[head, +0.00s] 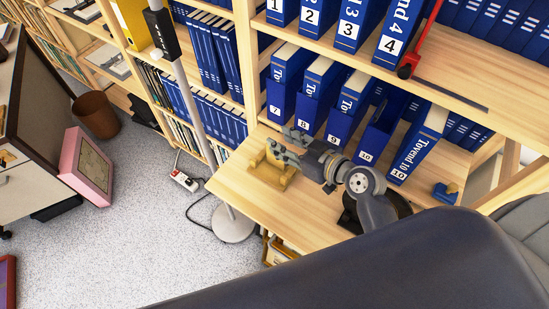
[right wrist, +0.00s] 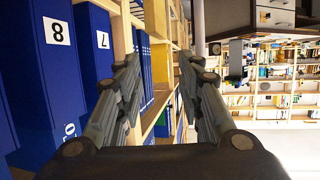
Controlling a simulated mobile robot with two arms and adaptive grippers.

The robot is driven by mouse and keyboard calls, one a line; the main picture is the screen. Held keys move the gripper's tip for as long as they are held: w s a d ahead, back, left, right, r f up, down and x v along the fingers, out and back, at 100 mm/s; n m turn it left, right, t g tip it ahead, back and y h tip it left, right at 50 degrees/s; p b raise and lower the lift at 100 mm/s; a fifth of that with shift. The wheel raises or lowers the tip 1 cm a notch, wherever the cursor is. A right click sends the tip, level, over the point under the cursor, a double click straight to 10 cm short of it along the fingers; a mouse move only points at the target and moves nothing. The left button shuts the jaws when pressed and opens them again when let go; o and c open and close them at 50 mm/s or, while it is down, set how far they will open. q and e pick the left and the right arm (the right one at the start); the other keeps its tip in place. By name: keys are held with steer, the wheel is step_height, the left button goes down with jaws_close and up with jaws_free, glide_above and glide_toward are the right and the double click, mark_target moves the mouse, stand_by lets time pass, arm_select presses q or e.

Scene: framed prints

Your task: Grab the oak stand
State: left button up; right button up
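The small, yellowish wooden oak stand (head: 268,174) sits on the light wood shelf board (head: 290,218), near its left edge in the head view. My right gripper (head: 281,142) is just above and behind the stand in that picture, overlapping its upper part. I cannot tell whether they touch. In the right wrist view the two fingers (right wrist: 158,62) are spread apart with nothing seen between them. The stand cannot be made out there. My left gripper is not in view.
Blue numbered binders (head: 320,90) stand behind my right gripper. A lamp pole (head: 190,100) rises left of the shelf. A blue object (head: 445,193) lies at the board's right. A pink frame (head: 87,167), brown bin (head: 95,115) and power strip (head: 185,180) are on the floor.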

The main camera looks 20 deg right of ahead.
mark_target(267, 146)
steer(key=f, duration=0.5)
steer(key=shift+s+a+f, duration=0.1)
steer(key=shift+s+a, duration=0.05)
steer(key=shift+s, duration=0.2)
steer(key=shift+w+a, duration=0.15)
steer(key=shift+w, duration=0.4)
steer(key=shift+w+a+f, duration=0.1)
steer(key=shift+w, duration=0.15)
steer(key=shift+p+x, duration=0.3)
steer(key=shift+x, duration=0.7)
steer(key=x, duration=0.3)
steer(key=shift+w, duration=0.2)
steer(key=shift+w+a+f, duration=0.15)
steer(key=shift+w, duration=0.05)
steer(key=c, duration=0.8)
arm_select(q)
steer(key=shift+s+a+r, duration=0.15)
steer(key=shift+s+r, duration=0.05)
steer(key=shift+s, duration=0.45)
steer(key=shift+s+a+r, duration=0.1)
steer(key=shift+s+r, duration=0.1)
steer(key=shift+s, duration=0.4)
arm_select(e)
jaws_close()
